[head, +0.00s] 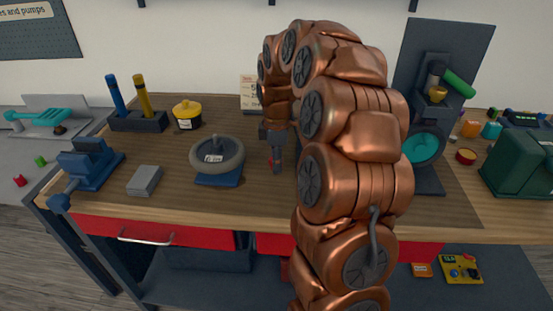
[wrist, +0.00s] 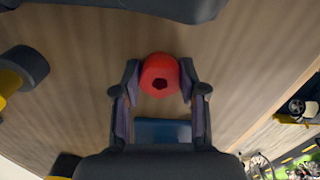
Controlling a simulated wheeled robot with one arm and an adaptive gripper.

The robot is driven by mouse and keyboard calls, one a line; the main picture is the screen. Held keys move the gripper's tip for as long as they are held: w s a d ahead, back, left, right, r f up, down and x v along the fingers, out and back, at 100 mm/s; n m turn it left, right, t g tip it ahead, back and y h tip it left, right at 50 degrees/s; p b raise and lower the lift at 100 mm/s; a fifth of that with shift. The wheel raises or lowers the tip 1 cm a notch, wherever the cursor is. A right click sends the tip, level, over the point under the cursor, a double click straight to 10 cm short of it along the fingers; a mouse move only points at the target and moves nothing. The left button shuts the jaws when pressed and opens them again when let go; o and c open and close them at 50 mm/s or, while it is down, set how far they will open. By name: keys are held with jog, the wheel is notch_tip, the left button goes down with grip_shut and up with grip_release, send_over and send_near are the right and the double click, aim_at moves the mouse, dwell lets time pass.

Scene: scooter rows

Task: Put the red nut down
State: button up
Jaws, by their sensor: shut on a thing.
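Only a small bit of red shows there at the fingers. The wood top lies behind the nut; I cannot tell whether the nut touches it.
The tire (head: 232,168) stands left of my gripper. Further left are a grey block (head: 145,181), a blue vise (head: 90,165) and a yellow-lidded pot (head: 187,114). My arm hides much of the bench's right-middle. A green machine (head: 520,160) stands at right. Bare wood shows in front of the tire.

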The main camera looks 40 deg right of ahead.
jog(key=o, duration=1)
notch_tip(320, 180, up, 12)
jog(key=b, duration=0.1)
jog(key=shift+r, duration=0.15)
jog(key=s+a+f+m+g, duration=0.1)
jog(key=s+a+f+m, duration=0.2)
jog(key=s+a, duration=0.65)
jog(key=s+a+f+m, duration=0.3)
jog(key=s+a+m, duration=0.1)
jog(key=s+a, duration=0.55)
jog(key=s+a+f+m, duration=0.2)
jog(key=s+f+m, duration=0.2)
jog(key=s, duration=0.7)
jog(key=shift+s+f+m+g, duration=0.2)
jog(key=shift+f+m+g, duration=0.15)
jog(key=shift+f, duration=0.25)
notch_tip(320, 180, up, 7)
jog(key=p, duration=0.7)
jog(key=shift+r, duration=0.2)
